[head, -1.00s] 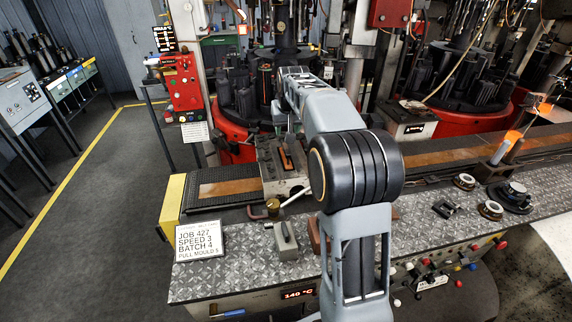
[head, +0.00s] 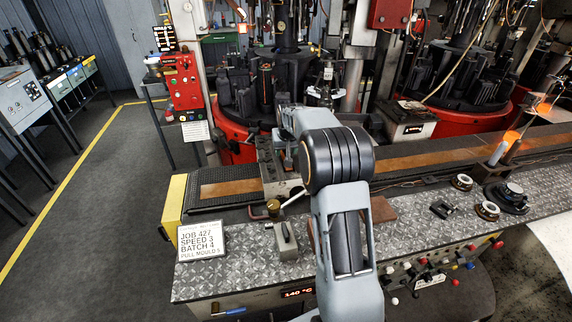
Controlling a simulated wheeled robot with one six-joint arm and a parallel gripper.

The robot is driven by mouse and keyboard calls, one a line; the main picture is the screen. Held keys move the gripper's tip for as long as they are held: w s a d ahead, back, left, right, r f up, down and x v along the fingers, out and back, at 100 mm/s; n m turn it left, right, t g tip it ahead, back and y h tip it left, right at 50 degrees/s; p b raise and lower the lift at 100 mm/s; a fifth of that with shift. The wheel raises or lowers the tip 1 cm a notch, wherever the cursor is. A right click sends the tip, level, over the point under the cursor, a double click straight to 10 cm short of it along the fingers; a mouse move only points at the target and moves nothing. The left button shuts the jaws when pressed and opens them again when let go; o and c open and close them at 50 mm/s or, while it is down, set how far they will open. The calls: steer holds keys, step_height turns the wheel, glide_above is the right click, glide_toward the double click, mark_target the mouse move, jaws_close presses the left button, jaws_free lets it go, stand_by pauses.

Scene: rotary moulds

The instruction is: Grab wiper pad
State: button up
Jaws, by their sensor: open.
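A flat reddish-brown piece (head: 383,210) lies on the patterned metal bench top, partly hidden behind my arm. It may be the wiper pad, but I cannot tell for sure. A small grey block (head: 285,240) with a raised top stands to its left on the same bench. My forearm reaches away over the bench to the conveyor. My gripper's fingers are hidden behind my own arm, and I see nothing held.
A metal mould block (head: 268,170) sits on the conveyor (head: 225,188), partly behind my arm. A brass-knobbed lever (head: 274,207) stands near the block. A job sign (head: 201,242) stands at the bench's left end. Round fittings (head: 487,211) lie at the right.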

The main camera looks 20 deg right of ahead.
steer(key=shift+f, duration=0.15)
steer(key=shift+c, duration=0.5)
jaws_close()
